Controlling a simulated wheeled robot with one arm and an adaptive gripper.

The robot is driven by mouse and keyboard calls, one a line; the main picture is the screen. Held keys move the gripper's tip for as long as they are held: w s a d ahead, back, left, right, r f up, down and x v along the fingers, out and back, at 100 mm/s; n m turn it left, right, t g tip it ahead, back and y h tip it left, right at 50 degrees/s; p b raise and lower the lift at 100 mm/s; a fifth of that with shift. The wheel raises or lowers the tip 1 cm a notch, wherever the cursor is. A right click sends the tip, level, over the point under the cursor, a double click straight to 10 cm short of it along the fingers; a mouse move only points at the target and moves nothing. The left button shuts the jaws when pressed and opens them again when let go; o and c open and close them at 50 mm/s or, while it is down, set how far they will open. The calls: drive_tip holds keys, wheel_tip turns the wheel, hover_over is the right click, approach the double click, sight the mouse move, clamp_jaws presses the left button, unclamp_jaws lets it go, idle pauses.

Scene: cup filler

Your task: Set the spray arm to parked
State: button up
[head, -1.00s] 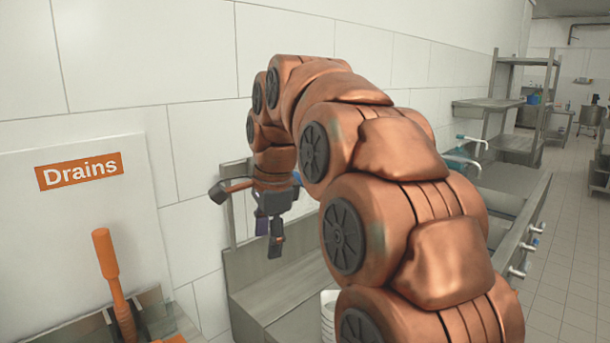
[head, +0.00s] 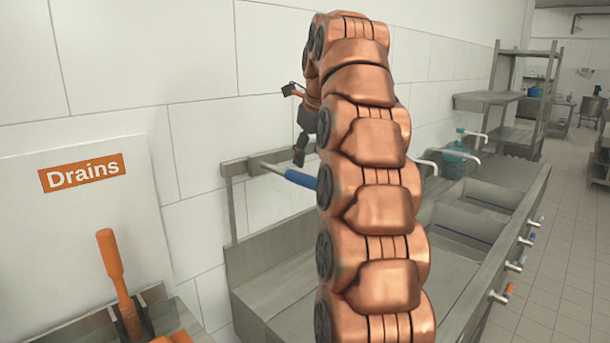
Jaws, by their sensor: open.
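A blue sleeve on a grey bar (head: 300,178), which looks like the spray arm, sticks out from a wall fitting above the sink unit. It slants down to the right, and its far end is hidden behind my copper arm. My gripper (head: 301,155) is open, fingers pointing down, just above the blue sleeve in the picture. One finger shows clearly; the rest is partly hidden by my arm. I cannot tell how far the gripper is from the sleeve, but nothing shows between the fingers.
A steel sink unit (head: 272,262) runs along the white tiled wall, with taps (head: 426,165) and a blue bottle (head: 456,158) further back. A "Drains" board (head: 90,215) and an orange-handled tool (head: 113,268) stand at the left. The tiled floor at the right is clear.

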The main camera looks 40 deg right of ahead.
sight(305, 175)
drive_tip(key=shift+p+x, duration=1.05)
drive_tip(key=shift+x, duration=2.75)
clamp_jaws()
